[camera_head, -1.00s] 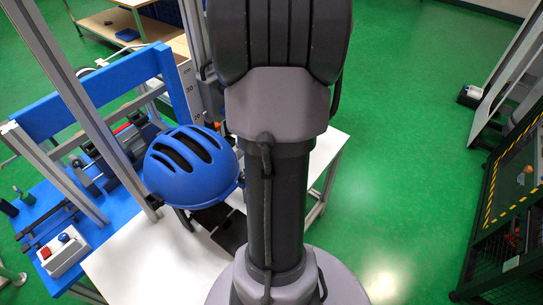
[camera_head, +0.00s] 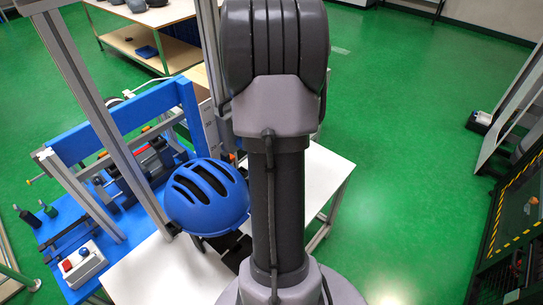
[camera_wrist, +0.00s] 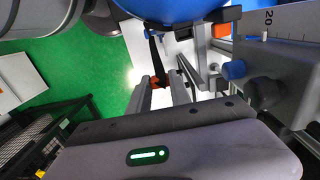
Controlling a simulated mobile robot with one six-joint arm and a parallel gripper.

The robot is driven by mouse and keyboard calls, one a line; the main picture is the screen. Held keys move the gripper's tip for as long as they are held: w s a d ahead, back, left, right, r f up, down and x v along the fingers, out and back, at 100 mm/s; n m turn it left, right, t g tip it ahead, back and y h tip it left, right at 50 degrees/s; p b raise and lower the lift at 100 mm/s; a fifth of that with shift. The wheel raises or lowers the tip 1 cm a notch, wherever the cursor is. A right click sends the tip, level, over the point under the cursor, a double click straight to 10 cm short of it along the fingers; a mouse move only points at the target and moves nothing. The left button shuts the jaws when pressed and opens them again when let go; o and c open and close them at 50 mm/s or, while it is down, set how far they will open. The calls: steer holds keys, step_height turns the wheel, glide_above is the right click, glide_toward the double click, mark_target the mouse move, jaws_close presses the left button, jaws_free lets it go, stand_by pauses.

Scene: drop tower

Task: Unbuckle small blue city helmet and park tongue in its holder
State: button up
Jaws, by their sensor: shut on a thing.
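The blue helmet (camera_head: 207,196) with dark vents sits on a support over the white table in the head view. Its underside edge shows at the top of the wrist view (camera_wrist: 170,8). My gripper (camera_wrist: 161,84) is below the helmet in the wrist view, its two fingers shut on a small orange piece (camera_wrist: 157,79), seemingly the buckle tongue. A black strap (camera_wrist: 152,48) runs from the helmet down to that piece. My gripper is hidden behind my arm in the head view. I cannot clearly pick out the tongue holder.
A grey plate with a scale (camera_wrist: 285,50), a blue knob (camera_wrist: 234,70) and a dark knob (camera_wrist: 265,91) stand close to the right of my gripper. The blue machine frame (camera_head: 125,112) and control box (camera_head: 82,264) are left of the helmet.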

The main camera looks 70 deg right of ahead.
steer(key=shift+w+d+r+p, duration=0.25)
steer(key=shift+w+r+p, duration=0.1)
steer(key=shift+w+r, duration=0.2)
steer(key=w+a, duration=0.3)
steer(key=w, duration=0.2)
steer(key=shift+w+a+r, duration=0.15)
steer(key=shift+w+a, duration=0.05)
steer(key=shift+a, duration=0.1)
steer(key=shift+f+b, duration=0.2)
steer(key=shift+b, duration=0.15)
stand_by(0.4)
steer(key=shift+f+b, duration=0.6)
steer(key=shift+f, duration=0.15)
steer(key=shift+a+f+b, duration=0.15)
steer(key=shift+f+b, duration=0.65)
steer(key=shift+f, duration=0.25)
stand_by(1.2)
steer(key=shift+f, duration=0.35)
stand_by(0.3)
